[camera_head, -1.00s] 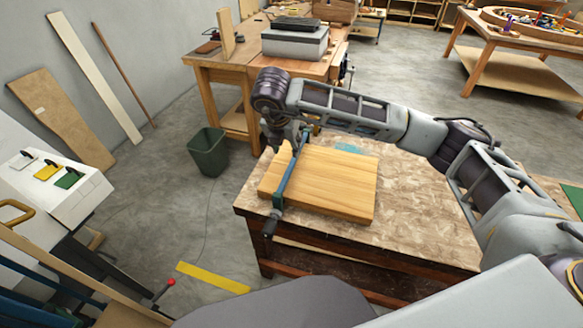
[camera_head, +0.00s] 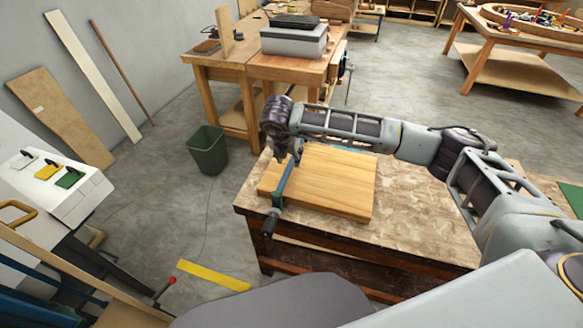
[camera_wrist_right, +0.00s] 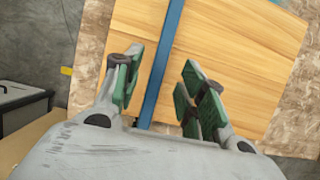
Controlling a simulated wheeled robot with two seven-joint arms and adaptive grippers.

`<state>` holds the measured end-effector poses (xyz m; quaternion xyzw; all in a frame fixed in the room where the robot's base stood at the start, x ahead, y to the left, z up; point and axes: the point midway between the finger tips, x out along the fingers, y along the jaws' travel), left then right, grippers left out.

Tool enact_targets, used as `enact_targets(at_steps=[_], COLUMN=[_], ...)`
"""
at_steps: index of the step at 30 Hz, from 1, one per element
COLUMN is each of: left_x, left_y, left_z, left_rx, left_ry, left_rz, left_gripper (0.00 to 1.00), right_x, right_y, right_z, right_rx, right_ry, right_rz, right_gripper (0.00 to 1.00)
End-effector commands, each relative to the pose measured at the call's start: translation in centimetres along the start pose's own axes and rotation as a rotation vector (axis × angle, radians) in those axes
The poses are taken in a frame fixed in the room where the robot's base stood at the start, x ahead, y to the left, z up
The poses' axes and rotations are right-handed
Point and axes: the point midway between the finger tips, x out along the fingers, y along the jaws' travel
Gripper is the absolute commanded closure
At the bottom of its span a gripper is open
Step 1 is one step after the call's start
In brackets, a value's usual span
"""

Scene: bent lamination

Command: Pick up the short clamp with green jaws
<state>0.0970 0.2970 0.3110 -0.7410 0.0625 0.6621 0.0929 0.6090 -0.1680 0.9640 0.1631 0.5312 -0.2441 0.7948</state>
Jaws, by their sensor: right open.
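A clamp (camera_head: 286,184) with a blue bar and a dark handle lies across the left part of a wooden board (camera_head: 335,185) on the workbench. Its handle end sticks out past the near edge. My right gripper (camera_head: 288,156) is over the far part of the bar. In the right wrist view, the blue bar (camera_wrist_right: 164,65) runs between the open, green-padded fingers of my right gripper (camera_wrist_right: 162,75), with gaps on both sides. My left gripper is not in view.
Another wooden bench (camera_head: 220,68) stands behind. A white unit (camera_head: 60,200) with coloured samples is at the left.

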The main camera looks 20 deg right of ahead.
Motion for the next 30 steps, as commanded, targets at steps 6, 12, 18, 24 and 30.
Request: enact_targets(at_steps=[6, 12, 18, 24, 30], left_x=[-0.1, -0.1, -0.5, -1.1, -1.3], left_y=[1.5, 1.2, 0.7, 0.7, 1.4], left_z=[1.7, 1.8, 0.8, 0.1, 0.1], left_rx=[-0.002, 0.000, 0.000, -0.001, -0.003], left_ry=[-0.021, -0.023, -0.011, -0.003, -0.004], left_rz=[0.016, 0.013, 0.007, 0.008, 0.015], left_gripper=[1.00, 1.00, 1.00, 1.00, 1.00], right_x=[0.4, 0.4, 1.3, 3.4, 5.2], right_y=[0.0, 0.0, -0.1, -0.1, -0.1], right_z=[0.0, 0.0, 0.3, 0.9, 0.8], right_rx=[0.000, 0.000, 0.001, 0.001, 0.001], right_ry=[0.000, 0.000, 0.001, 0.000, 0.001], right_rz=[0.000, -0.001, -0.002, -0.002, -0.001], right_gripper=[0.59, 0.59, 0.59, 0.59, 0.59])
